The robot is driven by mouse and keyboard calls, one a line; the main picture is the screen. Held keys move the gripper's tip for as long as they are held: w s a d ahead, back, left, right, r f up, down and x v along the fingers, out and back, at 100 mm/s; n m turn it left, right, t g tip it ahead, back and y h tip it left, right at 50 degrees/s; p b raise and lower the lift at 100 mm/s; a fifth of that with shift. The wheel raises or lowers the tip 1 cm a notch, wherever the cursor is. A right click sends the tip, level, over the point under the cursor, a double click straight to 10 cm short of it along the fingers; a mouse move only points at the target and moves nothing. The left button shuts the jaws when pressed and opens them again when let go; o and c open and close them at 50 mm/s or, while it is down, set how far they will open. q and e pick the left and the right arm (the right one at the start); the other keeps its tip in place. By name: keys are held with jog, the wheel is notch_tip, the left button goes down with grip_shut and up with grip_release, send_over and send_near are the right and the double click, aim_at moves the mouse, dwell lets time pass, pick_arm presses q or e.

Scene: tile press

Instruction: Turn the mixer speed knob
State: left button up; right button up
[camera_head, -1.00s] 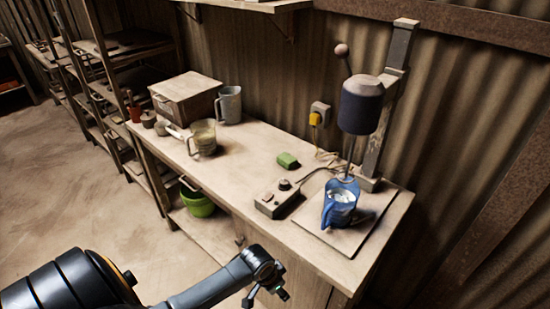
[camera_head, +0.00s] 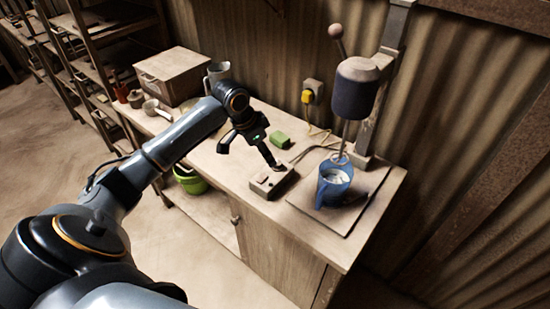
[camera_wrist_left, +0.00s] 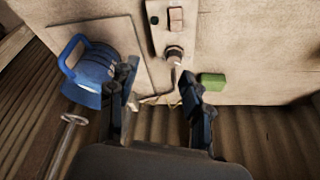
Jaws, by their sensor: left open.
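The speed control box (camera_head: 266,187) lies on the bench, left of the mixer. My left gripper (camera_head: 249,158) is open above the box, one fingertip near the knob, which is mostly hidden in the head view. In the wrist view the knob appears ahead of my open left fingers (camera_wrist_left: 157,77); contact cannot be told. The mixer (camera_head: 357,90) stands over a blue jug (camera_head: 333,187). My right gripper is not in view.
A green block (camera_head: 280,139) lies just behind the box. A yellow plug (camera_head: 307,97) with its cable is at the wall. A wooden crate (camera_head: 170,72), a grey mug (camera_head: 218,70) and small pots stand at the bench's far left. A green bucket (camera_head: 190,180) sits below.

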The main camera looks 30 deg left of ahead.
aim_at(278, 165)
pick_arm(q)
jog(key=w+a+r, duration=0.1)
jog(key=a+r, duration=0.2)
jog(key=r, duration=0.1)
jog(key=p+x, duration=0.1)
jog(key=x, duration=0.8)
jog(key=p+x, duration=0.1)
jog(key=x, duration=0.3)
jog(key=shift+w+d+f+p, duration=0.15)
jog(key=shift+w+f+p, duration=0.1)
jog(key=shift+w+p, duration=0.15)
jog(key=shift+c, duration=0.2)
grip_shut()
